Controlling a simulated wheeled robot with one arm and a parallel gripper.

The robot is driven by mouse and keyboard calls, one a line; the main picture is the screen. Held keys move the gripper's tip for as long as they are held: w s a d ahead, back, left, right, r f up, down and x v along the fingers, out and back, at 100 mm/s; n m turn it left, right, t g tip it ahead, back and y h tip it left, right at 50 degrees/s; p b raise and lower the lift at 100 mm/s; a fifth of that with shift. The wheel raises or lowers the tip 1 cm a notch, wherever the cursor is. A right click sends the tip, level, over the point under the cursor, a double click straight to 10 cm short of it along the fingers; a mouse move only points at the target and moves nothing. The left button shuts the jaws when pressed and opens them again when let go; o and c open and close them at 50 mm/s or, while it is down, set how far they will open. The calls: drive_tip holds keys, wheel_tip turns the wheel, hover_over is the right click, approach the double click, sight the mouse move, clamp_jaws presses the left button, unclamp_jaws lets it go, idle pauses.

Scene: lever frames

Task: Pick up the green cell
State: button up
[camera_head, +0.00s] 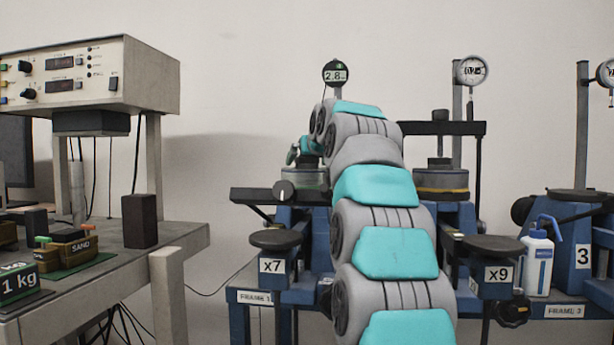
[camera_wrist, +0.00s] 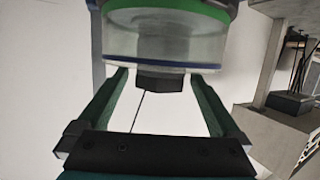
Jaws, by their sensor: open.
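The green cell (camera_wrist: 165,42), a clear round body with a green band, a blue rim and a dark nut-like piece, fills the top of the wrist view. In the head view a grey cylinder with a greenish band (camera_head: 307,180), likely this cell, sits on the leftmost blue frame, partly behind my arm. My gripper (camera_wrist: 158,78) is open, its two green fingers reaching toward the cell's rim. The fingertips meet the rim's outline; I cannot tell whether they touch it. Nothing shows gripped. In the head view my gripper is mostly hidden by my arm.
The x7 frame (camera_head: 270,291) has a dial gauge (camera_head: 335,73) above it. The x9 frame (camera_head: 493,276) stands to the right, with a white bottle (camera_head: 538,262) beyond. A bench (camera_head: 100,285) with a control box (camera_head: 90,75) and weights stands left.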

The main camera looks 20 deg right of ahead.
clamp_jaws()
idle(0.8)
drive_tip(key=shift+r, duration=0.1)
